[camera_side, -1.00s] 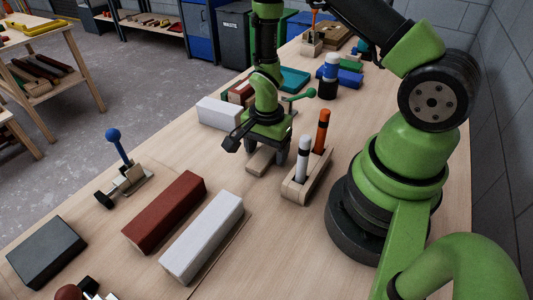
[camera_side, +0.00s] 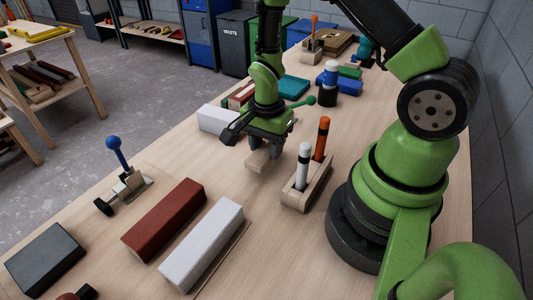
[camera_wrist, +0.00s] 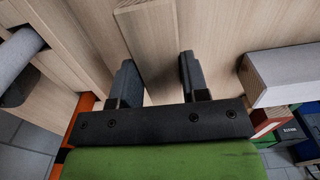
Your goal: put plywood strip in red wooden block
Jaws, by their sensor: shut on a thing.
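The plywood strip (camera_side: 257,162) is pale wood and sits between the fingers of my gripper (camera_side: 266,147). My gripper is shut on it, and the strip appears to be a little above the table. In the wrist view the strip (camera_wrist: 150,45) runs between the two dark fingers (camera_wrist: 156,82) toward the top edge. The red wooden block (camera_side: 165,218) is a long dark red bar lying on the table, in front and to the left of my gripper in the side view. I cannot make out any slot or opening in it. The red block is not visible in the wrist view.
A white bar (camera_side: 202,243) lies beside the red block. A wooden holder (camera_side: 305,190) with a white and an orange marker stands right of my gripper. A white block (camera_side: 217,119) is behind left. A blue-knobbed clamp (camera_side: 125,181) and dark block (camera_side: 45,258) are at left.

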